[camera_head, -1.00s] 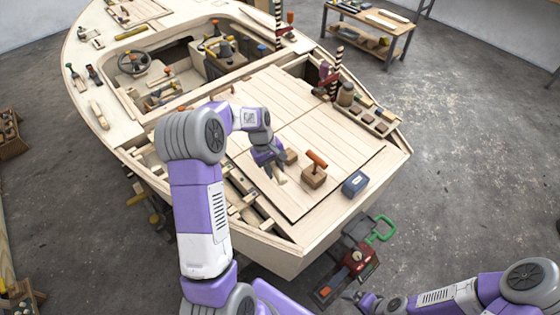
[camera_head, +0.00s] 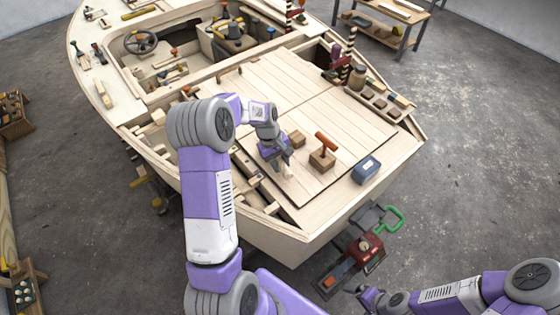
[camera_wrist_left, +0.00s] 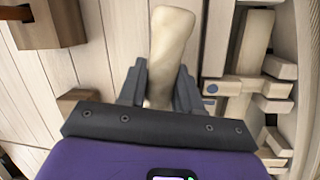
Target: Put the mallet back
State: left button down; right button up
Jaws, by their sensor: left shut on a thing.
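My left gripper (camera_head: 283,163) is over the near part of the plywood deck (camera_head: 295,95). It is shut on a pale, smooth, rounded wooden piece (camera_wrist_left: 170,48), which points away between the fingers in the left wrist view. In the head view only a small pale bit (camera_head: 287,172) of it shows below the fingers. I cannot tell if it is part of the mallet. A brown block with an orange-red crosspiece (camera_head: 326,142) stands on the deck right of the gripper. My right gripper (camera_head: 368,297) is low at the bottom, off the hull; its jaws are too small to read.
A smaller brown block (camera_head: 296,138) lies close right of the left gripper. An open framed gap (camera_head: 250,185) runs left of the gripper. A tray of small parts (camera_head: 380,102) lines the right side.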

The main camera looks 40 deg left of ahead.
pick_arm(q)
jog(key=shift+f, duration=0.2)
dwell(0.5)
jog(key=c, duration=0.7)
grip_release()
jog(key=shift+p+v, duration=0.8)
jog(key=shift+v, duration=2.95)
